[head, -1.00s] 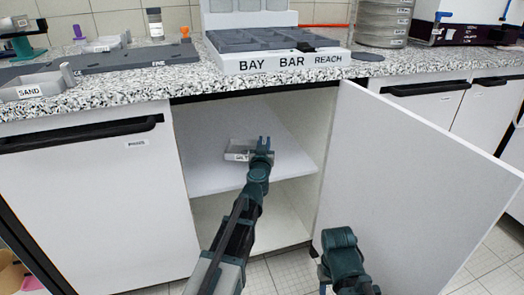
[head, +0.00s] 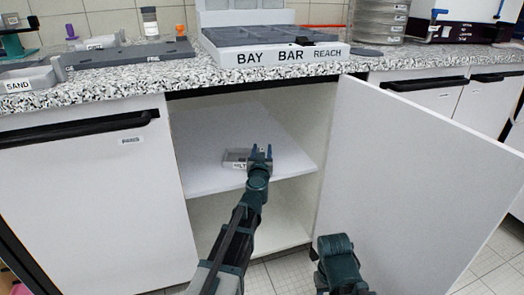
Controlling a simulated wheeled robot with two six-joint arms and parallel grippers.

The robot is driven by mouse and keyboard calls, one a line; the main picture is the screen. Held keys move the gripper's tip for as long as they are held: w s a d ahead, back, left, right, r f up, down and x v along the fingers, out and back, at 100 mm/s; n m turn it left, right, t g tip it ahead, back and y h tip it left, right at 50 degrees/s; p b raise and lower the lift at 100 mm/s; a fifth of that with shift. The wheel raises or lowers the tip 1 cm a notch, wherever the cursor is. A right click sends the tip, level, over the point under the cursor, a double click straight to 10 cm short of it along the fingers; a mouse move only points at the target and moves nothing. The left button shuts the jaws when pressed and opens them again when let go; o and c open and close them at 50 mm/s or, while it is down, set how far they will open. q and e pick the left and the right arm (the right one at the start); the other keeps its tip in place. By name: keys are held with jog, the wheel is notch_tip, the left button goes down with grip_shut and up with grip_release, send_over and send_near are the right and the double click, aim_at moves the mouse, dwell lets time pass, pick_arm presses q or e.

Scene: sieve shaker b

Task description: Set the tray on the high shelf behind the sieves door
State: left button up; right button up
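A small grey tray (head: 236,157) with a partly hidden label lies on the high shelf (head: 215,180) inside the open cupboard. The cupboard door (head: 415,185) stands swung wide open to the right. My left gripper (head: 261,151) reaches in over the shelf at the tray's right end. Its two fingers are spread apart, and it hides part of the tray. I cannot tell whether a finger still touches the tray. My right arm shows low in front of the door, but its fingertips are out of sight.
The speckled worktop (head: 110,86) above carries a rack marked BAY BAR REACH (head: 285,56), a SAND tray (head: 30,78) and a stack of sieves (head: 379,20). A closed cupboard door (head: 90,200) is to the left. The shelf's front left and right are bare.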

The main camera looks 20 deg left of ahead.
pick_arm(q)
jog(key=shift+r, duration=0.1)
jog(key=shift+r, duration=0.15)
jog(key=v, duration=1.2)
